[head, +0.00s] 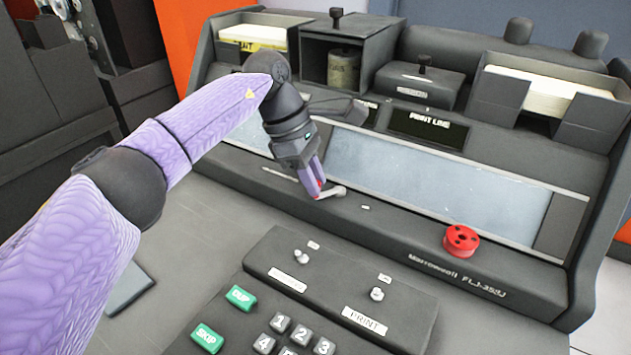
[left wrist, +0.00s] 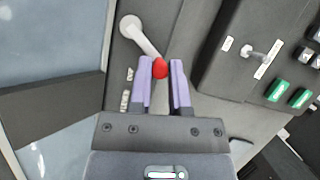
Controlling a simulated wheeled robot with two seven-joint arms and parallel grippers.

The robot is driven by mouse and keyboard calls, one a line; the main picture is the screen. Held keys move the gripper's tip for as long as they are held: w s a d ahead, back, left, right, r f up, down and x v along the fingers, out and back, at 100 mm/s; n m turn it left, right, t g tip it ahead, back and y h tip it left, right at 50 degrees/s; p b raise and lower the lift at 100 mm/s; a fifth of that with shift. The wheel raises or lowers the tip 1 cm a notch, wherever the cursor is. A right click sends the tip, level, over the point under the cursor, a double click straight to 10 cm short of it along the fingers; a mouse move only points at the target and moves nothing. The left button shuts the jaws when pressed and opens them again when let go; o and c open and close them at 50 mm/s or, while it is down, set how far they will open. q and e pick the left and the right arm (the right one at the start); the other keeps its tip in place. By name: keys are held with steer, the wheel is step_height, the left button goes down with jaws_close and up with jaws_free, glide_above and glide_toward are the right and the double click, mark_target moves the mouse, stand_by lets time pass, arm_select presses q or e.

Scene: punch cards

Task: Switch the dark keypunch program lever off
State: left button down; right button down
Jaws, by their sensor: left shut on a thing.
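The dark keypunch (head: 395,235) stands ahead in the head view. Its program lever (head: 335,191) is a pale arm on the front ledge below the card bed. In the left wrist view the lever (left wrist: 146,40) runs from a round pivot at the upper left to a red knob (left wrist: 160,68). My left gripper (head: 319,193) reaches down from the left, and its purple fingers (left wrist: 162,72) are shut on the red knob. The fingers hide part of the knob in the head view. My right gripper is not in view.
A red round spool (head: 461,241) sits on the ledge to the right. A control box with two small toggles and a PRINT label (head: 365,321) stands in front, beside green keys (head: 240,297). Card hoppers (head: 545,95) rise behind. A small white label (head: 365,207) lies near the lever.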

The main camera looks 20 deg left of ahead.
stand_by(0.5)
arm_select(q)
steer(key=c, duration=0.6)
jaws_free()
steer(key=shift+w, duration=0.1)
steer(key=shift+r, duration=0.1)
steer(key=p+v, duration=0.3)
steer(key=v, duration=0.6)
steer(key=shift+a+r+p, duration=0.15)
steer(key=shift+r+p, duration=0.2)
steer(key=shift+p, duration=0.05)
